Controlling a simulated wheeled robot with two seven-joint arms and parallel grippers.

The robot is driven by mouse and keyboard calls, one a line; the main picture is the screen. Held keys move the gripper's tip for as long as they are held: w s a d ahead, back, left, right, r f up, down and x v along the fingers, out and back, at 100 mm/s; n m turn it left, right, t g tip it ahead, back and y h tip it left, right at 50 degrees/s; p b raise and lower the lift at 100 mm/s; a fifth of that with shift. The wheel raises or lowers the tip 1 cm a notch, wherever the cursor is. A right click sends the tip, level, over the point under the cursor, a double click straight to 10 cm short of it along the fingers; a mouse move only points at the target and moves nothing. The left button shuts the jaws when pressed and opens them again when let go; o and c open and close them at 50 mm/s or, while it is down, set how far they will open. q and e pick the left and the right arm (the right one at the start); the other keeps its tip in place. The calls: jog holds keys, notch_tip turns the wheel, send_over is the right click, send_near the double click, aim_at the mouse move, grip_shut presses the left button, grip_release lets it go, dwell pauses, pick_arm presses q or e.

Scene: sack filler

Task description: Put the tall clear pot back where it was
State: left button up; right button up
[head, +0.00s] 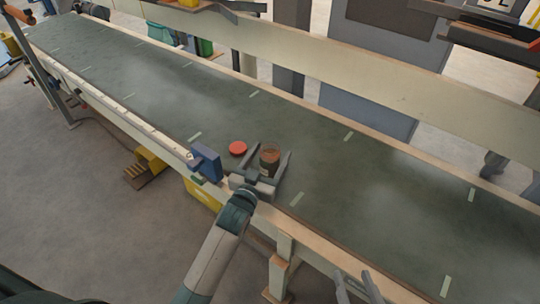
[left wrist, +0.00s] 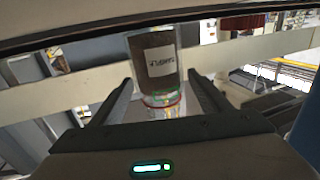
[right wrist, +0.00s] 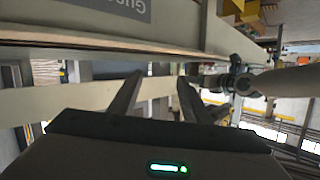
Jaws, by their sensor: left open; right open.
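A clear pot with brown contents (head: 270,158) stands on the dark green belt (head: 330,180), near its front edge. In the left wrist view the pot (left wrist: 154,62) carries a white label reading SAMPLE. My left gripper (head: 273,154) is open, with one finger on each side of the pot; I cannot tell whether either finger touches it. My right gripper (head: 354,273) is open and empty at the bottom of the head view, near the belt's front edge. The right wrist view shows nothing between its fingers (right wrist: 160,76).
A flat red disc (head: 238,148) lies on the belt just left of the pot. A blue box (head: 206,162) sits on the front rail beside my left gripper. Pale dashes mark the belt. A cream rail (head: 370,75) runs behind it. The belt to the right is clear.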

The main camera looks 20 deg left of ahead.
pick_arm(q)
jog(key=s, duration=0.4)
jog(key=s+p, duration=0.1)
jog(key=s, duration=0.3)
jog(key=s+a, duration=0.1)
jog(key=s, duration=0.2)
jog(key=shift+s, duration=0.4)
pick_arm(e)
jog(key=f+g, duration=0.1)
jog(key=s+d+f+g, duration=0.1)
jog(key=f, duration=0.1)
jog(key=s+f+g+h, duration=0.1)
jog(key=shift+d+f, duration=0.15)
jog(key=shift+d, duration=0.15)
pick_arm(q)
jog(key=s+d+f+g+h, duration=0.1)
jog(key=s+d+f+g, duration=0.1)
jog(key=s, duration=0.4)
jog(key=s+d+f+m+g+h, duration=0.1)
jog(key=s+d+f+g, duration=0.1)
jog(key=s+d, duration=0.2)
jog(key=s+d+f+g+h, duration=0.1)
jog(key=s+d+f+g, duration=0.1)
jog(key=s, duration=0.7)
jog(key=shift+s+d+f+m+g, duration=0.3)
jog(key=shift+s+d+g, duration=0.1)
jog(key=shift+d+g, duration=0.15)
